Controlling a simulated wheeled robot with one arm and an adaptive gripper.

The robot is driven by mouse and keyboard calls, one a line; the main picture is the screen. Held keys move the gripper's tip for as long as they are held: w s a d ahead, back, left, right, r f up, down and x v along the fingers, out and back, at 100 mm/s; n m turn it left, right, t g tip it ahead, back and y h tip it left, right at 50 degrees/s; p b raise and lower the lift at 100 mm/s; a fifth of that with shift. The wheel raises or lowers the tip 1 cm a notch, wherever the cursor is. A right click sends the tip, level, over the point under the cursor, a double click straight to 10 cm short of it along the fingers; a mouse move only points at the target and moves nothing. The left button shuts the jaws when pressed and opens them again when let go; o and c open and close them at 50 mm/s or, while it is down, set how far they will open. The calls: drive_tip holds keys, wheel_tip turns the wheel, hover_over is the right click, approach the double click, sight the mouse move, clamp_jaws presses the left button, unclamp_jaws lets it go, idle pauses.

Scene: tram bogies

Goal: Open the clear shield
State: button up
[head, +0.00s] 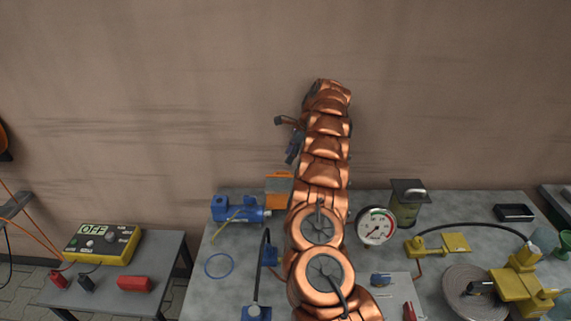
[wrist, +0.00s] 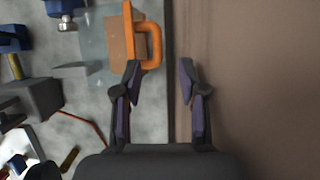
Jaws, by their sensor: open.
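The clear shield (wrist: 92,40) shows in the wrist view as a see-through pane at the upper left, with an orange edge strip and an orange loop handle (wrist: 155,45) on its right side. In the head view an orange part (head: 279,176) stands at the back of the bench, partly hidden behind my arm. My gripper (wrist: 160,72) is open and empty. In the wrist view the handle lies just beyond the left fingertip, and I cannot tell whether they touch. In the head view my gripper (head: 291,140) is above the bench's back edge, against the wall.
A blue pump-like unit (head: 238,209) stands left of the orange part. A round gauge (head: 376,226) and a dark canister (head: 407,203) stand right of my arm. A yellow control box marked OFF (head: 103,244) sits on a side table. The wall is close behind the bench.

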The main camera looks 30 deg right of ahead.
drive_tip(key=shift+v, duration=2.55)
drive_tip(key=shift+c, duration=0.3)
